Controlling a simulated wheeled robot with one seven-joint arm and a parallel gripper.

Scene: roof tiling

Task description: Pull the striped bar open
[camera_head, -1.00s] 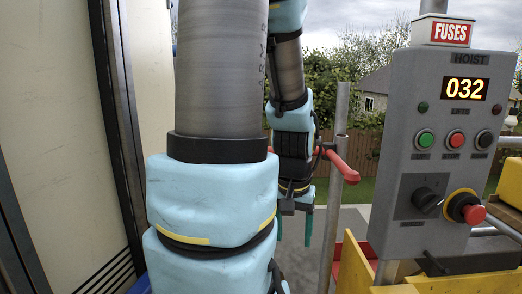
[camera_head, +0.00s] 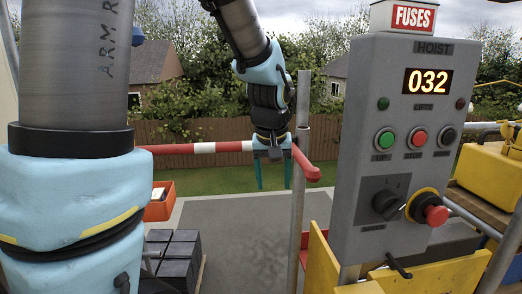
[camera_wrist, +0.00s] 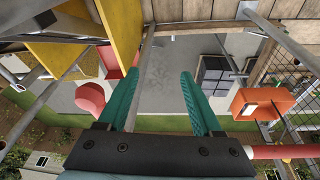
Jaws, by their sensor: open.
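The striped bar (camera_head: 205,147) is red and white and runs level across the far side of the deck in the head view. It passes behind my gripper (camera_head: 273,187), and a red rounded end (camera_head: 308,168) shows right of it, by an upright grey post. My gripper is open and points down, with two teal fingers and nothing seen between them. In the wrist view my gripper (camera_wrist: 160,75) has its fingers apart; a red and white stretch of the bar (camera_wrist: 285,152) shows at right and the red end (camera_wrist: 90,97) at left. My gripper hides the middle of the bar; contact cannot be told.
The grey hoist panel (camera_head: 400,150) stands at right, close to the post (camera_head: 299,190), with a yellow frame (camera_head: 435,278) below. Dark stacked tiles (camera_head: 173,250) and an orange box (camera_head: 160,203) lie at left. The grey deck (camera_head: 245,245) between is clear.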

